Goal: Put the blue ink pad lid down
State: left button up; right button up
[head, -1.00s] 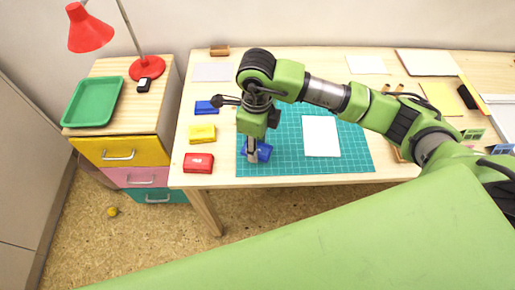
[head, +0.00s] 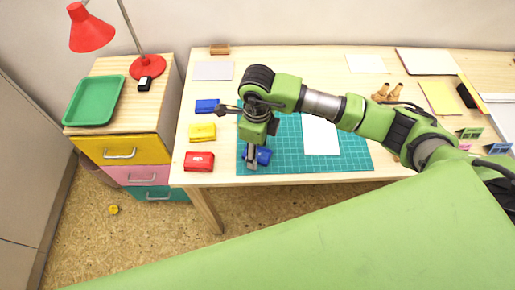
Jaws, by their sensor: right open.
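The blue lid (head: 264,156) lies on the teal cutting mat (head: 290,164) near its front left, partly hidden behind my right gripper. My right gripper (head: 250,166) points down at the lid's left side and is open. I cannot tell whether its fingers touch the lid. The blue ink pad (head: 206,106) lies on the desk left of the mat, behind the yellow pad (head: 202,132) and the red pad (head: 198,162). My left gripper is out of view.
A white sheet (head: 320,136) lies on the mat. Wooden stamps (head: 380,92) stand behind my right arm. A grey pad (head: 213,71) and a brown block (head: 219,49) are at the back left. A drawer cabinet with a green tray (head: 95,101) stands left of the desk.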

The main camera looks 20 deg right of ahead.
aim_at(258, 153)
jog(key=shift+r, duration=0.25)
notch_tip(258, 153, up, 12)
jog(key=b, duration=0.1)
jog(key=shift+f, duration=0.1)
dwell(0.5)
